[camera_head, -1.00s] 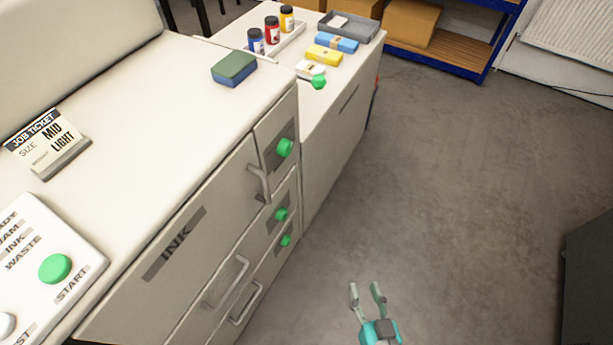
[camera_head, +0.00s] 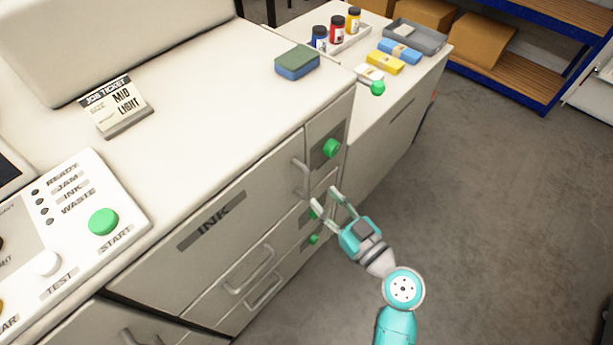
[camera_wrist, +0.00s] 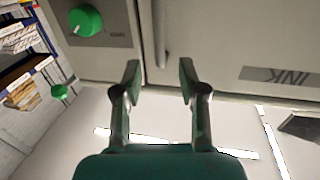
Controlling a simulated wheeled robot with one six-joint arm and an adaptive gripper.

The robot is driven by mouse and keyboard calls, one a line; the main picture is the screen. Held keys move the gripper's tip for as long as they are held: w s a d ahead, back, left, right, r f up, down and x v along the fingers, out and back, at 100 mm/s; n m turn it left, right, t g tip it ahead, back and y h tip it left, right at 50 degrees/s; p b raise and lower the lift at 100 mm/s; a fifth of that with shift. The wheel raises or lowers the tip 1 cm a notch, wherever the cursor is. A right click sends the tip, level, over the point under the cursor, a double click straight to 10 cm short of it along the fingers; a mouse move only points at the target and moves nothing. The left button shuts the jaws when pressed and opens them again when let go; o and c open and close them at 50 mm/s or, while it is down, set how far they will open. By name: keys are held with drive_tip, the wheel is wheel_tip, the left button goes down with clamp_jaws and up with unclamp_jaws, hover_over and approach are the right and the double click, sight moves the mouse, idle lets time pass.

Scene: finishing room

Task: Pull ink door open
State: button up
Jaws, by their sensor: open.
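The ink door (camera_head: 215,230) is a pale front panel labelled INK, and it looks closed. Its vertical bar handle (camera_head: 302,178) is near the door's right edge. My gripper (camera_head: 325,200) is open and empty, in front of the cabinet, a little right of and below the handle in the head view. In the wrist view, the handle (camera_wrist: 161,35) shows beyond and between the fingertips of my gripper (camera_wrist: 160,78), apart from them. The INK label (camera_wrist: 278,76) is to the right there, and a green knob (camera_wrist: 85,21) is at upper left.
Below the door are two drawers with bar handles (camera_head: 250,270). A green knob (camera_head: 331,147) sits on the panel right of the door. The control panel with a green START button (camera_head: 104,222) is at left. Grey floor (camera_head: 500,200) at right is free.

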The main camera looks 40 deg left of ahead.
sight(308, 181)
drive_tip(key=x, duration=0.8)
clamp_jaws()
drive_tip(key=shift+f, duration=0.1)
